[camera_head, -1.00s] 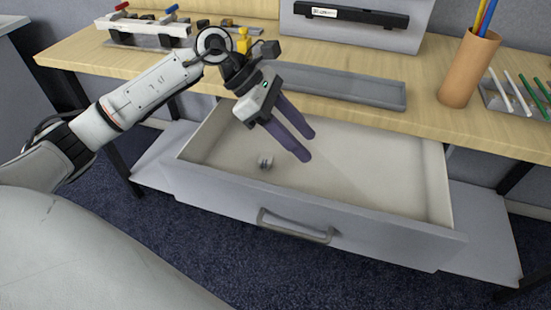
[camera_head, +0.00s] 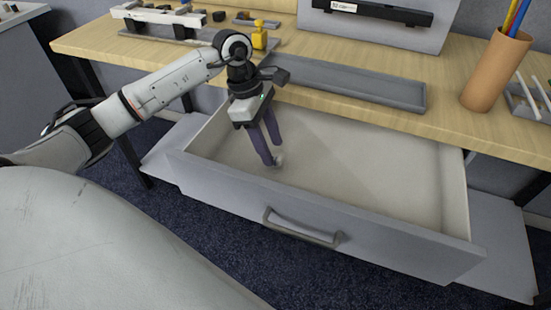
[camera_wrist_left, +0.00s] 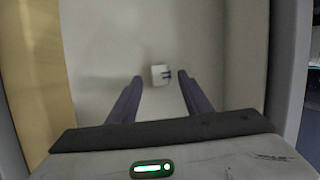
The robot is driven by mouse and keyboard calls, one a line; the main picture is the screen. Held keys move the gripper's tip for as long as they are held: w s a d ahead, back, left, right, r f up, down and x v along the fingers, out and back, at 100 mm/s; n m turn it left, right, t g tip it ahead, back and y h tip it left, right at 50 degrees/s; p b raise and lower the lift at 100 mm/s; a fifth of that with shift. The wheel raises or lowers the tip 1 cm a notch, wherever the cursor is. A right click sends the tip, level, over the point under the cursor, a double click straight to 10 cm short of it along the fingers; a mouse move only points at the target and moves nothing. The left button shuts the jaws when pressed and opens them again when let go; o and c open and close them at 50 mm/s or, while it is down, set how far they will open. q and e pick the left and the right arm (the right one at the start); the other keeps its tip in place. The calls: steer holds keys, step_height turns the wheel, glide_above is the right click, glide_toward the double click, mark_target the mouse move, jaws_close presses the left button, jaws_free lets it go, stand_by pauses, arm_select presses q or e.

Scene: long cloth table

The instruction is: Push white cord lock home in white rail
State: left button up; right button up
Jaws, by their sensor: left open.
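The small white cord lock (camera_head: 279,160) lies on the floor of the open drawer, partly hidden behind a finger in the head view. In the left wrist view the cord lock (camera_wrist_left: 159,75) shows as a pale block with dark marks on its right side, in the gap between the fingertips. My left gripper (camera_head: 273,153) points down into the drawer, open, with its purple fingers on either side of the cord lock. I cannot tell whether they touch it. A white rail-like fixture (camera_head: 160,27) stands at the back left of the table. My right gripper is not in view.
The drawer (camera_head: 375,225) is pulled out, its walls around my gripper, and otherwise looks empty. Above it on the table are a grey tray (camera_head: 350,83), a yellow piece (camera_head: 259,38) and a tan pencil cup (camera_head: 494,72). The tabletop edge is close behind my wrist.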

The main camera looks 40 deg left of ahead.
arm_select(q)
steer(key=shift+x, duration=1.2)
steer(key=c, duration=1.1)
